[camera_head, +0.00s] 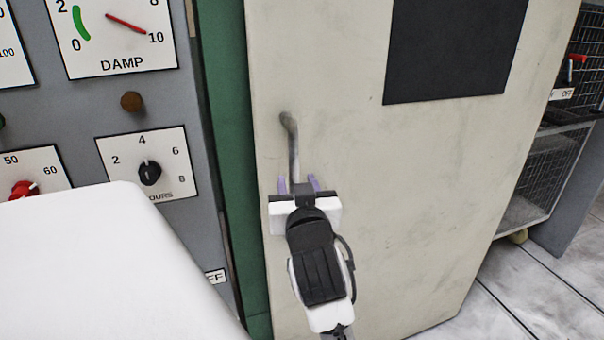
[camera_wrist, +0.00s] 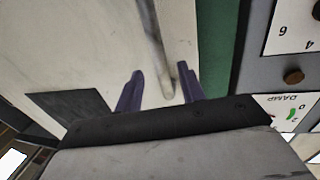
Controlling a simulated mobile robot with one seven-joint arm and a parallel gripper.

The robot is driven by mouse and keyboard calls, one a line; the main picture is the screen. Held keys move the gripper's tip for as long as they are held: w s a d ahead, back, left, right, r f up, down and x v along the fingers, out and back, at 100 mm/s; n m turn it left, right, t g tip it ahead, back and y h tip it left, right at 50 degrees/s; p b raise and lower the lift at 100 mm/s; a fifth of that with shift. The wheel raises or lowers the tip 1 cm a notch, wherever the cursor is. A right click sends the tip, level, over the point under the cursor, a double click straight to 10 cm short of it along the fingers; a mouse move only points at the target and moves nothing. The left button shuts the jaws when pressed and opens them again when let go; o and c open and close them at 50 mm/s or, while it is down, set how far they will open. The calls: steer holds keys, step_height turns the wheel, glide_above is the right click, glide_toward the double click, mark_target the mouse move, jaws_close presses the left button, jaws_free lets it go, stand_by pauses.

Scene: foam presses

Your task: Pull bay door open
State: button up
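The bay door (camera_head: 400,200) is a scuffed cream panel with a dark rectangle (camera_head: 450,50) in its upper part. Its grey bar handle (camera_head: 292,145) stands near the door's left edge. I cannot tell whether the door is fully closed. My gripper (camera_head: 298,184) is at the lower part of the handle, with one purple finger on each side. In the wrist view the handle (camera_wrist: 155,40) runs between the two open fingers (camera_wrist: 160,70), with a gap to the left finger and a smaller one to the right. The handle's lower end is partly hidden by my gripper in the head view.
A green strip (camera_head: 232,140) borders the door's left side. Left of it is a grey control panel (camera_head: 190,130) with dials and knobs. At right, a wire-mesh rack (camera_head: 540,165) stands past the door's right edge, above pale floor (camera_head: 530,290).

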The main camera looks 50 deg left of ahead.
steer(key=b+v, duration=0.6)
steer(key=b, duration=0.5)
steer(key=shift+s+d, duration=0.25)
stand_by(0.3)
